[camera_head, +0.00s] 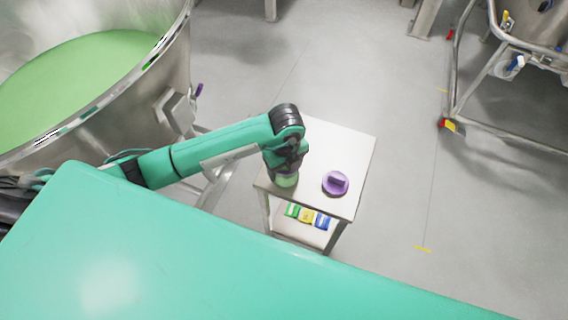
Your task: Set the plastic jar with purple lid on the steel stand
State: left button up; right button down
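A round purple lid with a raised bar (335,183) is on the right half of the top of a small pale stand (345,148). From above I cannot tell whether a jar body is under this lid. My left gripper (286,168) points down over the stand's left front part, left of the purple lid. A round pale-green object (286,181) shows right under the gripper, partly hidden by it. The fingers are hidden by the wrist, so I cannot tell whether they hold the green object. My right gripper is out of view.
Green, yellow and blue items (307,215) lie on the stand's lower shelf. A large steel vessel with green contents (78,75) stands at the left. A steel tubular frame (470,75) is at the upper right. Grey floor (400,170) right of the stand is clear.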

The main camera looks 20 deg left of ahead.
pick_arm(q)
jog(key=shift+f, duration=0.1)
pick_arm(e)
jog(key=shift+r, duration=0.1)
pick_arm(q)
jog(key=o, duration=1.1)
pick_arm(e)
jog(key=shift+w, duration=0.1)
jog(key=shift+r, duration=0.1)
pick_arm(q)
jog(key=shift+r, duration=0.4)
notch_tip(320, 180, up, 12)
jog(key=shift+f, duration=0.25)
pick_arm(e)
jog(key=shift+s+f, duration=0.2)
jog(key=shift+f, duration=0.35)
